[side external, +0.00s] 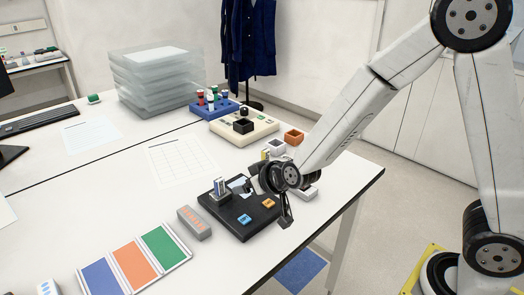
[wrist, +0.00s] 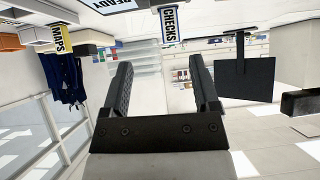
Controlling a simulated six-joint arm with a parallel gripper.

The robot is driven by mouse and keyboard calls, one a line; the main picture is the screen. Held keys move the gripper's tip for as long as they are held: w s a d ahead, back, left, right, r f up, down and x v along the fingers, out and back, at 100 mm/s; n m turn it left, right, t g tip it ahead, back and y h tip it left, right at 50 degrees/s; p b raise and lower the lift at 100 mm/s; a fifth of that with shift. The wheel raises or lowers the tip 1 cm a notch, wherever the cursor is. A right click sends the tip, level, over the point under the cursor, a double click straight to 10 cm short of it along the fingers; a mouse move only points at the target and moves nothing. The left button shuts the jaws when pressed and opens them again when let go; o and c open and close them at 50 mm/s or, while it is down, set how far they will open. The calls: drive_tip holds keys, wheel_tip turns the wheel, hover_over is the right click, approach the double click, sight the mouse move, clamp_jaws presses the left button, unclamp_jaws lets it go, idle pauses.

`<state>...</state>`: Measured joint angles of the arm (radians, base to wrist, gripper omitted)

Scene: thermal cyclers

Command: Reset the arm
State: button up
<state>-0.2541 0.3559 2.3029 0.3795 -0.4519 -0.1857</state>
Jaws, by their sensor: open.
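My gripper (side external: 254,183) is at the lower end of my arm, low over the black device (side external: 242,228) near the table's right edge. In the wrist view my gripper (wrist: 163,68) has its two dark fingers wide apart, with nothing between them. The black device carries a small upright piece, a blue block (side external: 244,219) and an orange block (side external: 269,203). My wrist hides part of its far right side. I cannot tell from the side view whether my gripper touches it.
A beige device (side external: 238,131), a blue rack (side external: 213,108) and stacked clear trays (side external: 157,80) stand farther back. A grey block (side external: 194,222) and a blue, orange and green panel (side external: 135,257) lie left of the black device. The table's middle left is mostly clear.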

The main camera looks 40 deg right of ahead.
drive_tip(key=s+d+g, duration=0.4)
drive_tip(key=s, duration=0.4)
drive_tip(key=s+d+f+g, duration=0.1)
drive_tip(key=s+d+g, duration=0.2)
drive_tip(key=s, duration=0.6)
drive_tip(key=shift+d+f+g+h, duration=0.3)
drive_tip(key=shift+d+g, duration=0.1)
drive_tip(key=shift+d, duration=0.5)
